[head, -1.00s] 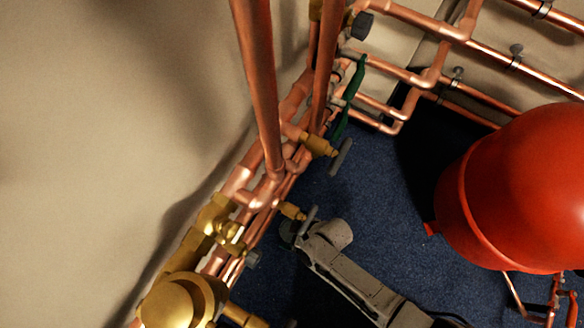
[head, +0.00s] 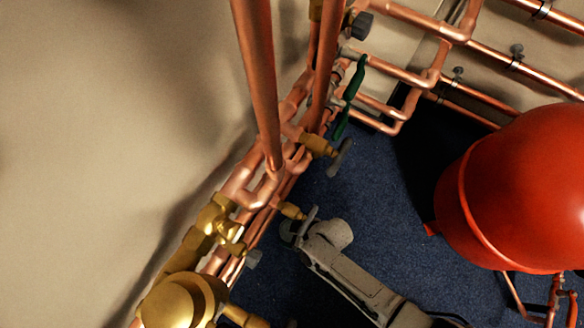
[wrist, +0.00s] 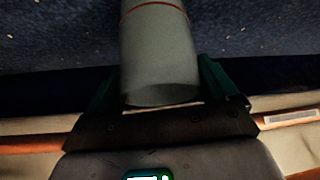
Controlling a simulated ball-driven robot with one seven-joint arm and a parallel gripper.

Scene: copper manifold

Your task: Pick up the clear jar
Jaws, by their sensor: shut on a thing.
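The clear jar (wrist: 160,52) shows in the wrist view as a pale, greyish cylinder with a thin red line around it near the top of the picture. My gripper (wrist: 158,84) has a dark green finger on each side of the jar and is shut on it. The jar's near end faces the gripper's palm, and its far end is cut off by the picture's top edge. In the head view my arm reaches in from the bottom; I cannot make out the jar or the fingers there.
Copper pipes (head: 258,85) with brass valves (head: 182,300) run along the left wall, close to my arm. A large red tank (head: 525,190) stands at the right. Blue carpet (head: 375,205) lies open between the pipes and the tank.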

